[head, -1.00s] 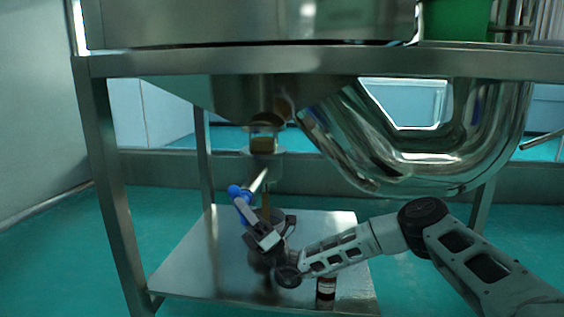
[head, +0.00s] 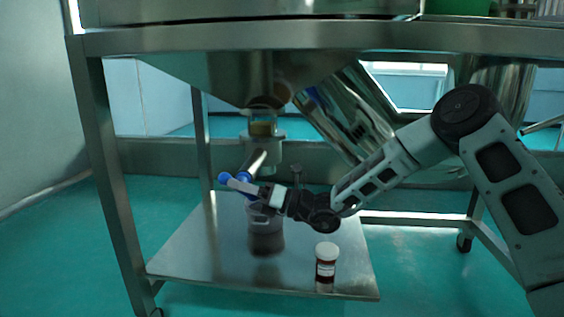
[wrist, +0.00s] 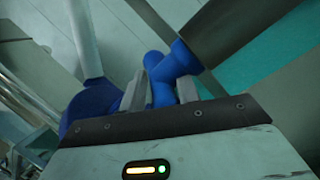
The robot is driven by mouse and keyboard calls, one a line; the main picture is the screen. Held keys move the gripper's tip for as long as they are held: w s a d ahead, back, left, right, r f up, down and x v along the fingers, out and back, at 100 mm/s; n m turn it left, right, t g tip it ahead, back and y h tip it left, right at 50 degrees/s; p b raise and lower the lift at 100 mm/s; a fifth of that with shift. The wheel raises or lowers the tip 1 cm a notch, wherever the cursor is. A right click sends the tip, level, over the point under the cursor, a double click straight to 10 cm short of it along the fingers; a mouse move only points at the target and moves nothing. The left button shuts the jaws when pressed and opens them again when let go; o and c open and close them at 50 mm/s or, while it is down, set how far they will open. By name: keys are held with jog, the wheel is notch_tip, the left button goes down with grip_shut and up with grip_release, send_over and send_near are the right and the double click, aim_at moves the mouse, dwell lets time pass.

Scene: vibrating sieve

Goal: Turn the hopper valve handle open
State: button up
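The blue valve handle (head: 225,178) sits at the left end of a short steel pipe under the hopper (head: 262,85). My gripper (head: 262,192) reaches it from the right, roughly level. In the wrist view, a blue arm of the handle (wrist: 160,85) fills the space between my two fingers (wrist: 161,92), which appear shut on it. Another blue part of the handle (wrist: 92,100) shows beyond the left finger. The fingers' contact faces are partly hidden.
A steel shelf (head: 200,250) lies below, bearing a dark cylindrical container (head: 266,235) and a small white-capped bottle (head: 326,270). Table legs (head: 108,180) stand at the left. A large bent steel pipe (head: 345,110) hangs behind my arm.

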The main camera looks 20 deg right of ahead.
jog(key=g+h+b, duration=0.1)
jog(key=h, duration=0.1)
jog(key=shift+a+r+h, duration=0.1)
jog(key=shift+r+h, duration=0.05)
jog(key=shift+h, duration=0.25)
jog(key=p+v, duration=0.9)
jog(key=v, duration=0.9)
jog(key=s+a+r+n+g+h+p, duration=0.6)
jog(key=s+a+r+n+g+p, duration=0.5)
jog(key=s+a+r+n+p, duration=0.3)
jog(key=shift+s+r+n+g+p, duration=0.3)
jog(key=shift+s+r+n+p, duration=0.65)
jog(key=shift+s+n, duration=0.9)
jog(key=shift+s+f+m, duration=0.1)
jog(key=shift+s+m, duration=0.2)
jog(key=shift+m, duration=0.05)
